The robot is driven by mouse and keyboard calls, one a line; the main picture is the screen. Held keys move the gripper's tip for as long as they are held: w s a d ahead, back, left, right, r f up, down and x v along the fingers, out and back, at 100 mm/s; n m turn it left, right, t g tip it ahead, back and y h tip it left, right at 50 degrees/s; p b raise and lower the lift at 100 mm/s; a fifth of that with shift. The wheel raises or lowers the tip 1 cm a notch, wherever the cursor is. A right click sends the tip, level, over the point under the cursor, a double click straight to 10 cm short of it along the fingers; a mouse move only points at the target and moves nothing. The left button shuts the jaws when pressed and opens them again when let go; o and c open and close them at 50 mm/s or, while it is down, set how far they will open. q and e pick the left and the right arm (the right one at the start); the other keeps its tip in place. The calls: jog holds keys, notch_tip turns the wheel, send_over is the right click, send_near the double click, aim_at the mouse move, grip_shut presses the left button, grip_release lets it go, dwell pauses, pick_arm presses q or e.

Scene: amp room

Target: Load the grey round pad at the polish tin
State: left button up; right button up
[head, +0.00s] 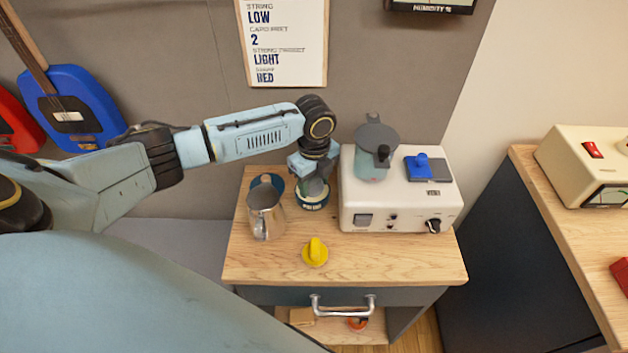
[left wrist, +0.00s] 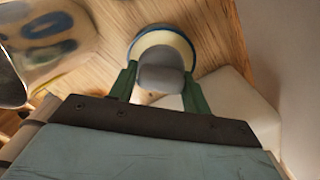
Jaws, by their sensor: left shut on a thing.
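My left gripper (head: 314,186) is directly over the polish tin (head: 312,203), a small round dark tin with a pale rim, on the wooden cabinet top. In the left wrist view its green fingers are shut on the grey round pad (left wrist: 160,78). The pad overlaps the tin's opening (left wrist: 160,40) in that view. The fingers and arm hide the pad in the head view, and I cannot tell whether it touches the polish. My right gripper is not in view.
A steel pitcher (head: 265,214) stands close left of the tin, with a dark blue round thing (head: 268,181) behind it. A yellow knobbed pad (head: 315,252) lies in front. A cream box (head: 395,212) close right bears a grey-lidded pot (head: 375,150) and a blue knobbed pad (head: 421,166).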

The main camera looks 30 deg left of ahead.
aim_at(314, 179)
pick_arm(q)
jog(key=shift+s+f+p, duration=0.1)
jog(key=shift+p, duration=0.35)
dwell(1.6)
notch_tip(314, 179, up, 7)
jog(key=p, duration=0.8)
dwell(0.6)
